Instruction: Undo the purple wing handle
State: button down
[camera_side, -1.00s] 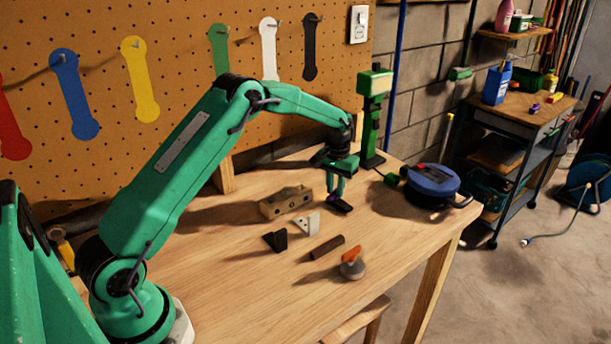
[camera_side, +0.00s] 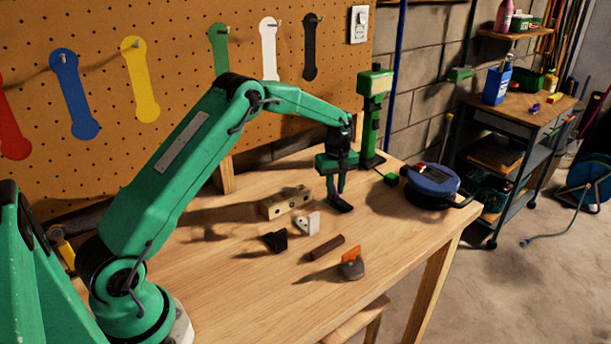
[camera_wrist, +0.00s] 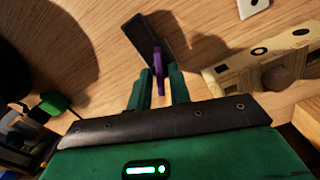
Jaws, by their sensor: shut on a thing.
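The purple wing handle (camera_wrist: 158,64) stands on a small dark base (camera_wrist: 147,37) in the wrist view. My gripper (camera_wrist: 161,73) has its two green fingers on either side of the handle and is shut on it. In the side view my gripper (camera_side: 336,195) points down at the dark base (camera_side: 341,207) on the bench. There the fingers hide the purple handle. I cannot tell how far the handle has turned.
A wooden block with holes (camera_side: 285,202) lies left of my gripper. A white bracket (camera_side: 313,222), black bracket (camera_side: 275,240), brown bar (camera_side: 325,248) and orange-handled piece (camera_side: 351,256) are nearer the front. A blue reel (camera_side: 432,186) stands right.

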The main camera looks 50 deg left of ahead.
jog(key=shift+d+f+n, duration=0.1)
jog(key=shift+f+n, duration=0.1)
jog(key=shift+n, duration=0.2)
jog(key=shift+d, duration=0.1)
dwell(0.8)
jog(key=c, duration=1.5)
grip_release()
jog(key=shift+c, duration=0.2)
jog(key=shift+r, duration=0.2)
jog(key=shift+r, duration=3.8)
